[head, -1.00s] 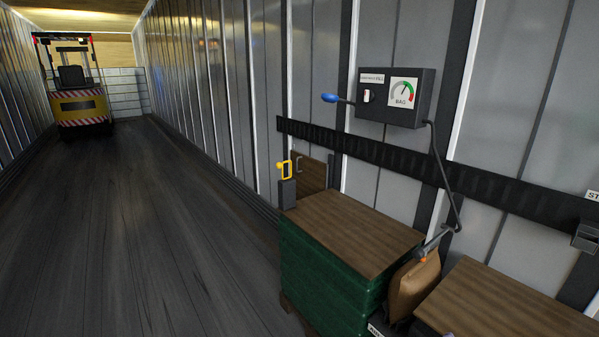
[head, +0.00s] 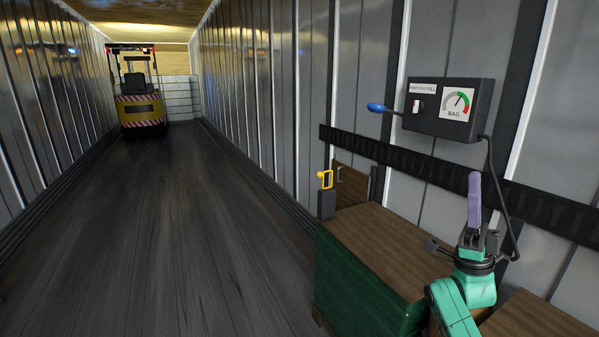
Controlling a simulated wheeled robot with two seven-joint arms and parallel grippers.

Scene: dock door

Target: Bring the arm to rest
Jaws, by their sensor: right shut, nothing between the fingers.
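My right arm comes in at the lower right with its green wrist. My right gripper (head: 475,190) points upward, its lilac fingers shut together and empty. It stands in front of the wall, below and right of the gauge box (head: 450,110). Its fingertips appear apart from the box, though depth is hard to judge. The arm hides most of the brown bag and the hose nozzle. My left gripper is not in view.
A yellow handle (head: 325,179) stands at the crates' far corner. The floor (head: 170,240) is clear up to a forklift (head: 139,95).

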